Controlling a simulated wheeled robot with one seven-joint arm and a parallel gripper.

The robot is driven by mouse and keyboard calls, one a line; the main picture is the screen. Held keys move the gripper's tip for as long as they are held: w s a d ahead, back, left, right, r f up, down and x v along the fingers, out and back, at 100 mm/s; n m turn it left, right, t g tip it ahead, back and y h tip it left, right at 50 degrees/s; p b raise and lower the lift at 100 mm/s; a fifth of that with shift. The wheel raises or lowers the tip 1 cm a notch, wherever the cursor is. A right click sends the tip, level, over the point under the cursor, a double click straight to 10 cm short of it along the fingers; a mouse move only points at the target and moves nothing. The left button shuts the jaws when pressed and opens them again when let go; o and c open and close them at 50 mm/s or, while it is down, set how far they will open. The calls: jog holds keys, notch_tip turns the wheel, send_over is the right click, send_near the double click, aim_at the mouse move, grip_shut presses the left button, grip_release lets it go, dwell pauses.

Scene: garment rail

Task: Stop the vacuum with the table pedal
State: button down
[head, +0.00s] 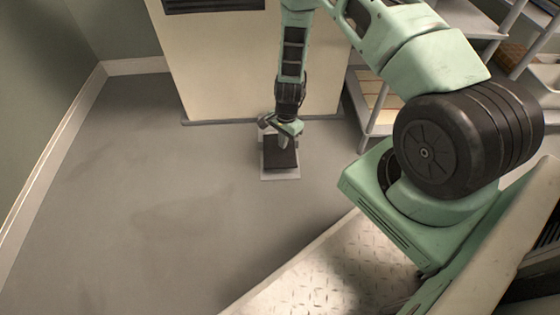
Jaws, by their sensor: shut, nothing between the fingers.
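The pedal (280,156) is on the grey floor near the middle of the head view, in front of a cream cabinet. It has a dark pad on a light grey base plate. My gripper (288,129) points down at the pedal's far end and is shut with nothing in it. The gripper overlaps the back of the pedal in this view. I cannot tell whether its fingertips touch the pad. The far part of the pedal is partly hidden by the gripper.
The cream cabinet (225,75) stands just behind the pedal, with a dark slot at its top. A shelf rack (375,105) with grey posts stands to the right. Green walls with a pale skirting (45,160) bound the left. The floor left of the pedal is clear.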

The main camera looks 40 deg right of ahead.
aim_at(283, 157)
jog(key=shift+s+a+f+b, duration=0.1)
jog(key=shift+a+f+b, duration=0.05)
jog(key=shift+f+b, duration=1.2)
jog(key=shift+a+f+b, duration=0.15)
jog(key=shift+f+b, duration=0.9)
jog(key=shift+f, duration=0.5)
jog(key=shift+f+b, duration=0.85)
jog(key=shift+f, duration=0.9)
jog(key=shift+r, duration=0.1)
jog(key=shift+d+r, duration=0.15)
jog(key=shift+d, duration=0.2)
jog(key=shift+w+d+r+p, duration=0.15)
jog(key=shift+d+p, duration=0.2)
jog(key=shift+d, duration=0.3)
jog(key=shift+w+d+r+p, duration=0.15)
jog(key=shift+d+p, duration=0.15)
jog(key=shift+d, duration=0.35)
notch_tip(283, 157, up, 17)
jog(key=d+p, duration=0.1)
jog(key=p, duration=0.8)
jog(key=shift+w+d+r, duration=0.15)
jog(key=shift+r, duration=0.05)
